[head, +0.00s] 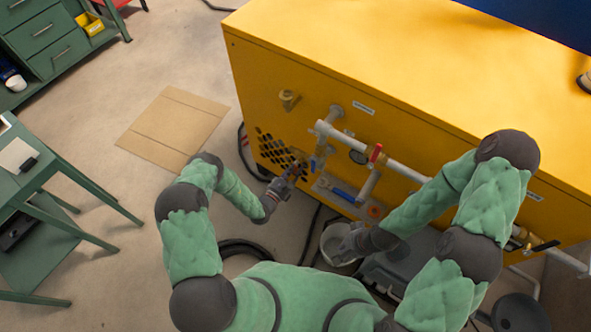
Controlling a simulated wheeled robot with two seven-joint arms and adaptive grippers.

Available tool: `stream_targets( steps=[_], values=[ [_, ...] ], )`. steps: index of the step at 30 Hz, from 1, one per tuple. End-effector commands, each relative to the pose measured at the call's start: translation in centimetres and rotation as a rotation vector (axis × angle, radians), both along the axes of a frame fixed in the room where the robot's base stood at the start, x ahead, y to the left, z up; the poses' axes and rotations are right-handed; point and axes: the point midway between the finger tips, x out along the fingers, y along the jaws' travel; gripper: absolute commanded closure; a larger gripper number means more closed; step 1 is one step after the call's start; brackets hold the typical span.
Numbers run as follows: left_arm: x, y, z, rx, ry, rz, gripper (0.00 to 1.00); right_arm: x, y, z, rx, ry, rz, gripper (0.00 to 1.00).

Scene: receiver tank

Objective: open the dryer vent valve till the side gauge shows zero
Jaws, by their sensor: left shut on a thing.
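My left gripper (287,180) is shut on a small brass-coloured valve part (299,168) low on the front of the yellow cabinet (255,80). I take this part for the dryer vent valve; the fingers hide most of it, and its turn cannot be read. A blue handle (317,162) sits just right of it under the grey pipe. A dark round gauge (358,156) shows behind the pipe; its face and needle are not readable. My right gripper (343,243) is at a white bucket (330,250); its fingers are too unclear to tell open or shut.
A grey pipe (405,169) with a red handle (376,153) runs along the cabinet front. A blue lever (343,196) and an orange round part (375,211) sit lower. Dark hoses lie on the floor. A green table (60,180) stands left; floor around the cardboard (172,125) is clear.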

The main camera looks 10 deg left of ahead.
Motion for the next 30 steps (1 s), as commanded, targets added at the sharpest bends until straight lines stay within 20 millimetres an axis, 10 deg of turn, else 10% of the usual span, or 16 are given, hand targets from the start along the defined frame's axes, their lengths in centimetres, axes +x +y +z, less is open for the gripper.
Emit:
stream_targets(
  steps=[30],
  values=[
    [1.2, 2.9, 1.4, 0.502, -0.206, 0.001, 1.0, 0.0, 0.0, 1.3, 0.0, 0.0, 0.0, 1.0]
  ],
)
